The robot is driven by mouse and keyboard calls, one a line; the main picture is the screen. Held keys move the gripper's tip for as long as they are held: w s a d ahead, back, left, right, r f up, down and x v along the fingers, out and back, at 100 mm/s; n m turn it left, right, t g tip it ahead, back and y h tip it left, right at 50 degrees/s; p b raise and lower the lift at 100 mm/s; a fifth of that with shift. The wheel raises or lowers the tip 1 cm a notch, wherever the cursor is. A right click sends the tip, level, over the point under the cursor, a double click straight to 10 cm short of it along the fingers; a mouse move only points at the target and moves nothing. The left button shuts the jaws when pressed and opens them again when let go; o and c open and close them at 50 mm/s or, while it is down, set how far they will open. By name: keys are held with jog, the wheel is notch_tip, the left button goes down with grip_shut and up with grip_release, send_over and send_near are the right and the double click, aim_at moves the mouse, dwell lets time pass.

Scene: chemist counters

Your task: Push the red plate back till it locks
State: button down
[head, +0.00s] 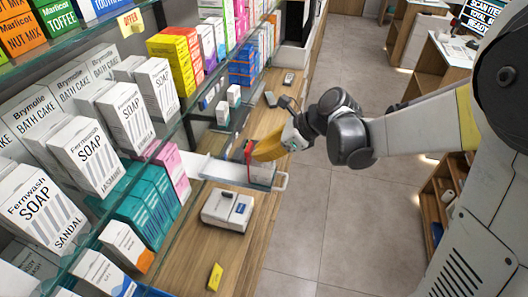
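The red plate (248,150) shows as a narrow upright red strip inside a white shelf tray (229,169) on the wooden counter. A yellow tapered piece at the end of my arm, apparently my gripper (263,152), reaches down over the tray from the right. Its tip is at or very close to the plate's right side; I cannot tell whether they touch. My fingers are too small and too covered to show whether they are open or shut. Most of the plate's face is hidden.
A white device (228,209) and a yellow tag (215,277) lie on the counter in front of the tray. Glass shelves with soap boxes (85,153) crowd the left. Small dark items (270,99) lie behind my gripper. The tiled floor (315,225) to the right is clear.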

jog(key=w+a+b, duration=0.2)
jog(key=w+a, duration=0.1)
jog(key=a, duration=0.6)
jog(key=shift+w+a, duration=0.2)
jog(key=shift+a, duration=0.1)
jog(key=shift+d, duration=0.1)
